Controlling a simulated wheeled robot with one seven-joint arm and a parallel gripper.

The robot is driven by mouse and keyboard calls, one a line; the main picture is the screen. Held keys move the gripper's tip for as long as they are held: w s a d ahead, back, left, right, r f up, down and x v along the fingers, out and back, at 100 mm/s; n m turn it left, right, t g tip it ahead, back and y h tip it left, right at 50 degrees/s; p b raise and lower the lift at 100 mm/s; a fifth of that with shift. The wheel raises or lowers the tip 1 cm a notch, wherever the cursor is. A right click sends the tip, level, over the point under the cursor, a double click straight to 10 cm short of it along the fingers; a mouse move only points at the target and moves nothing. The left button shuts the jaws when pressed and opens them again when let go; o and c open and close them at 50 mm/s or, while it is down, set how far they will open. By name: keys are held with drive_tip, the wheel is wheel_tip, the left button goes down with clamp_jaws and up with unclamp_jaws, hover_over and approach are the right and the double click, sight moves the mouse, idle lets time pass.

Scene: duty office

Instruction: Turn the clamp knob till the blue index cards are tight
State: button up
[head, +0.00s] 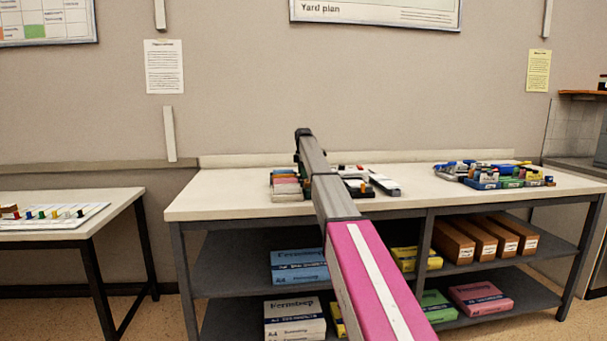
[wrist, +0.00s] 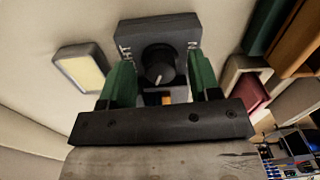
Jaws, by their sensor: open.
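In the wrist view a round black knob (wrist: 158,62) with a pale pointer mark sits on a dark block (wrist: 183,28) with white markings on its face. My gripper (wrist: 160,69) is open, with one green finger on each side of the knob. Small gaps seem to show between fingers and knob; contact cannot be told for sure. A small orange and bluish patch shows below the knob, partly hidden by my gripper. The blue index cards cannot be clearly made out. In the head view my own arm hides the knob and gripper.
In the head view a holder of coloured stacks (head: 286,187) stands left of my arm on the workbench (head: 230,192). A pale flat item (head: 384,184) lies to the right. Blue and green trays (head: 485,180) stand farther right. In the wrist view a pale-yellow-faced box (wrist: 82,72) lies left of the block.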

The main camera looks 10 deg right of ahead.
drive_tip(key=c, duration=0.9)
drive_tip(key=shift+m, duration=3.1)
drive_tip(key=o, duration=0.9)
